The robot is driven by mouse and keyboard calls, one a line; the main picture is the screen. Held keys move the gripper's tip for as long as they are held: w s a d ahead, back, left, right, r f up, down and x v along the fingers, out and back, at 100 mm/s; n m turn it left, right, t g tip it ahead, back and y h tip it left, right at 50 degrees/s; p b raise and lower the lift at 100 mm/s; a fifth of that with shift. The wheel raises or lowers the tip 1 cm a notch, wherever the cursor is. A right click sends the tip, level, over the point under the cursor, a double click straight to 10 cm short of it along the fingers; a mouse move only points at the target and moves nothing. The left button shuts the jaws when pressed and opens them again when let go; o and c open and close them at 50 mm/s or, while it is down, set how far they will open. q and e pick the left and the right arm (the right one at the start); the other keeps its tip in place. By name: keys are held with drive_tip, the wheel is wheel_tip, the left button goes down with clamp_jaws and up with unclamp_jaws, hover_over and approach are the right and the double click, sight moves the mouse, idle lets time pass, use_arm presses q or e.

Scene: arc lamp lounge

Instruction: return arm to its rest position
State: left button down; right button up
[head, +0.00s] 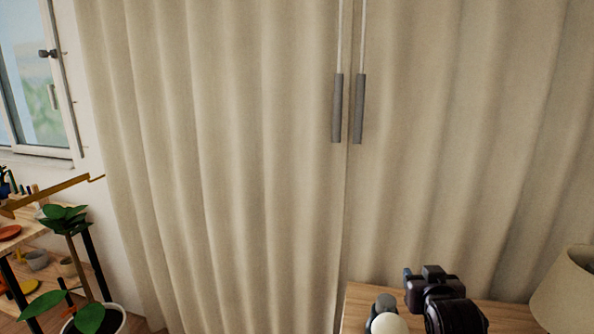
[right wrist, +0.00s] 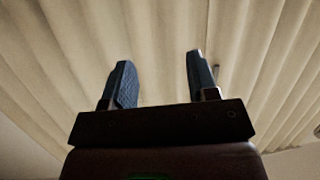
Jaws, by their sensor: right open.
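My right gripper (head: 420,274) shows at the bottom right of the head view as a dark block at the end of my arm, in front of the wooden top and the curtain. Its fingers are small and partly hidden there. In the right wrist view my right gripper (right wrist: 160,82) has its two blue-grey fingers spread wide apart, with nothing between them but the curtain behind. My left gripper is not in view.
Beige curtains (head: 220,150) fill the middle, with two grey pull rods (head: 337,108). A wooden top (head: 505,315) lies at bottom right with a lampshade (head: 566,296) beside my arm. At left are a potted plant (head: 66,222), a shelf with small items and a window (head: 32,75).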

drive_tip(key=s+d+f+g, duration=0.1)
drive_tip(key=s+f+g, duration=0.4)
drive_tip(key=s, duration=0.6)
drive_tip(key=s+f+n+g+y, duration=0.1)
drive_tip(key=s+f+g, duration=0.1)
drive_tip(key=s+f, duration=0.65)
drive_tip(key=s+d+f+g, duration=0.1)
drive_tip(key=s+f+g, duration=0.25)
drive_tip(key=s, duration=1.05)
drive_tip(key=w+f+t, duration=0.7)
drive_tip(key=f+t, duration=0.1)
drive_tip(key=f, duration=0.1)
drive_tip(key=shift+f+n+y, duration=0.4)
drive_tip(key=shift+w, duration=0.15)
